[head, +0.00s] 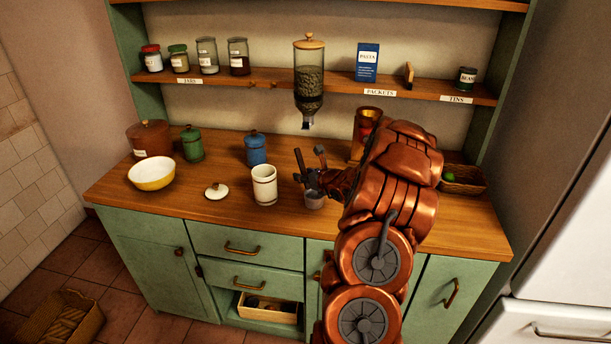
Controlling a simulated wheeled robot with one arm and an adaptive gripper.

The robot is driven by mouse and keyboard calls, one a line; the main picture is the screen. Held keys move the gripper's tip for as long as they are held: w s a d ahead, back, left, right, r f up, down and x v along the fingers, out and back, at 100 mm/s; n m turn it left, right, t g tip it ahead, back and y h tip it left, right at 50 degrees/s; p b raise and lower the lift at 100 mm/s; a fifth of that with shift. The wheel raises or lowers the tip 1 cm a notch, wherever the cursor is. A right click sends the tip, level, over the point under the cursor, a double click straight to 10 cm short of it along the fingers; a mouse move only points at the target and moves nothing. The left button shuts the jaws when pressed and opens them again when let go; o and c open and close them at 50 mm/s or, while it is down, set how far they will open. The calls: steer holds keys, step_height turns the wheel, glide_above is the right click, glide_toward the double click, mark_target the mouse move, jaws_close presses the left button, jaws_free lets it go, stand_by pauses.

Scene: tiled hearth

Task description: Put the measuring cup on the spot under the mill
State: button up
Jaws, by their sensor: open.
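A small grey cup (314,199), which looks like the measuring cup, stands on the wooden counter near its front edge, right of the white canister. My gripper (309,166) is open, close beside and above the cup. I cannot tell whether it touches the cup, and nothing shows between its fingers. The mill (309,85) looks to be the clear, wooden-lidded vessel of dark beans mounted at the shelf, its spout above the back of the counter. No cup stands under the spout. I see no clear marking of the spot there.
The open white canister (264,186) stands left of the cup, with a loose lid (216,191) beyond it. A blue jar (255,149) stands behind. A basket (462,181) sits right.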

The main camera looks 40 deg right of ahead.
steer(key=shift+r, duration=0.1)
steer(key=shift+r+p, duration=0.15)
steer(key=shift+p, duration=0.2)
steer(key=shift+s+b, duration=0.3)
steer(key=shift+b, duration=0.05)
steer(key=b+v, duration=0.2)
steer(key=v, duration=0.9)
steer(key=shift+s, duration=0.15)
